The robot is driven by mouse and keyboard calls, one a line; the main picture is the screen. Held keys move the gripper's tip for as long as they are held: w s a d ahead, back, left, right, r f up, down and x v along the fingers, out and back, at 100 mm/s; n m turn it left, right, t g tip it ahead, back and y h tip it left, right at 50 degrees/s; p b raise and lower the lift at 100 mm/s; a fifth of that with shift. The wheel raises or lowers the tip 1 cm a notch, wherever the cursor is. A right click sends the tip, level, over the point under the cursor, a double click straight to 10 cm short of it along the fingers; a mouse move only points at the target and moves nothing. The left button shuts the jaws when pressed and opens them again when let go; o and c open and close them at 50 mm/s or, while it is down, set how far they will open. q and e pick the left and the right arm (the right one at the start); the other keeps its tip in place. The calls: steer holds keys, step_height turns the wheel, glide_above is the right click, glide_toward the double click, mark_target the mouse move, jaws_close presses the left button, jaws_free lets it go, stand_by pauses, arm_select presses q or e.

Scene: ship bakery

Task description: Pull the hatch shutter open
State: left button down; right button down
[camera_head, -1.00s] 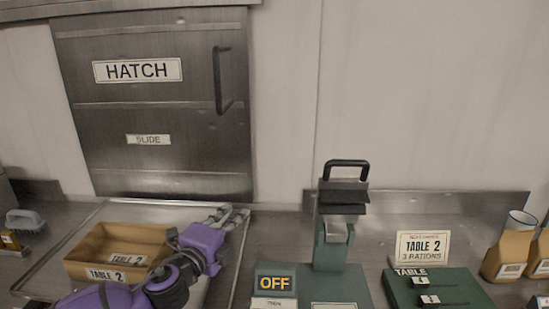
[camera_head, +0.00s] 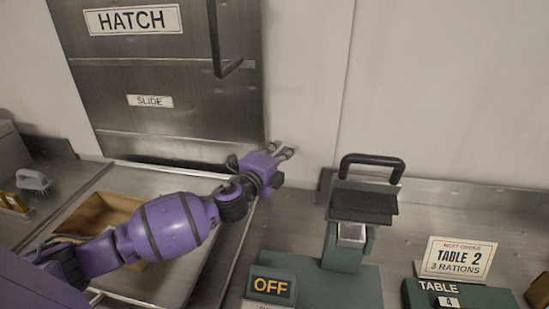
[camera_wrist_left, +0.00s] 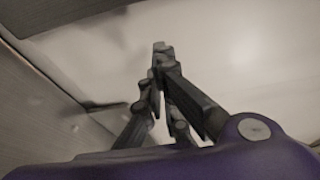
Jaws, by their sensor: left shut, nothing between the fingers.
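The hatch shutter (camera_head: 160,75) is a grey metal panel on the wall at the upper left, labelled HATCH and SLIDE. It covers its opening. Its black vertical bar handle (camera_head: 216,40) is near the panel's right edge, its top cut off by the frame. My left gripper (camera_head: 288,152) is shut and empty, below and to the right of the handle, apart from it. In the left wrist view my left gripper (camera_wrist_left: 160,50) has its fingertips together in front of pale wall; a dark bar lies at the upper left, and I cannot tell what it is. My right gripper is not in view.
A green press (camera_head: 350,240) with a black handle and an OFF sign (camera_head: 270,287) stands right of centre. An order card (camera_head: 457,259) is at the right. The wall right of the shutter is clear.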

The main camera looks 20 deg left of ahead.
arm_select(q)
steer(key=w, duration=0.2)
steer(key=shift+w+a, duration=0.25)
steer(key=shift+w, duration=0.05)
steer(key=shift+s+a, duration=0.2)
steer(key=shift+a, duration=0.35)
steer(key=shift+s+a, duration=0.2)
steer(key=shift+a, duration=0.35)
steer(key=shift+s+a, duration=0.15)
steer(key=shift+a, duration=0.35)
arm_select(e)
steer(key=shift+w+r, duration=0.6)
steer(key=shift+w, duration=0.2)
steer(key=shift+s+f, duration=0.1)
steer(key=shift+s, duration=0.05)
